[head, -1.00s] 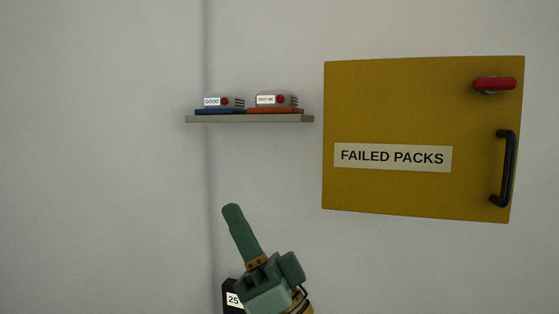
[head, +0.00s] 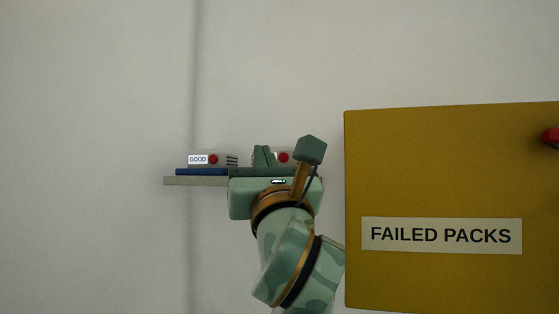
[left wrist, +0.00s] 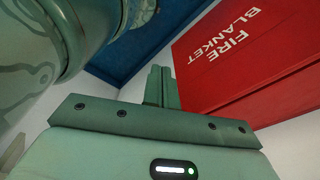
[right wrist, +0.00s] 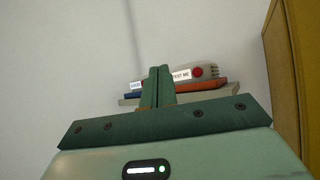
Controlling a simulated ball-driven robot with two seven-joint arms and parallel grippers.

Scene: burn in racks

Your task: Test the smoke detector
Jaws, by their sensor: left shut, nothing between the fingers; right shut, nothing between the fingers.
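The detector labelled TEST ME (right wrist: 207,72) has a red button and sits on an orange-red base on a shelf (head: 181,181). In the head view my right gripper partly hides this detector (head: 284,157). The detector labelled GOOD (head: 224,160) sits on a blue base to its left, mostly hidden by the fingers in the right wrist view. My right gripper (head: 263,152) is shut and empty, in front of the TEST ME detector. Its fingers also show in the right wrist view (right wrist: 158,72); I cannot tell if they touch anything. My left gripper (left wrist: 162,72) is shut and empty.
A yellow cabinet labelled FAILED PACKS (head: 435,170) stands close to the right of my right arm, with a red part (head: 551,136) on its front. A red FIRE BLANKET box (left wrist: 235,55) and a blue surface (left wrist: 150,45) are beyond my left gripper. Wall left of the shelf is clear.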

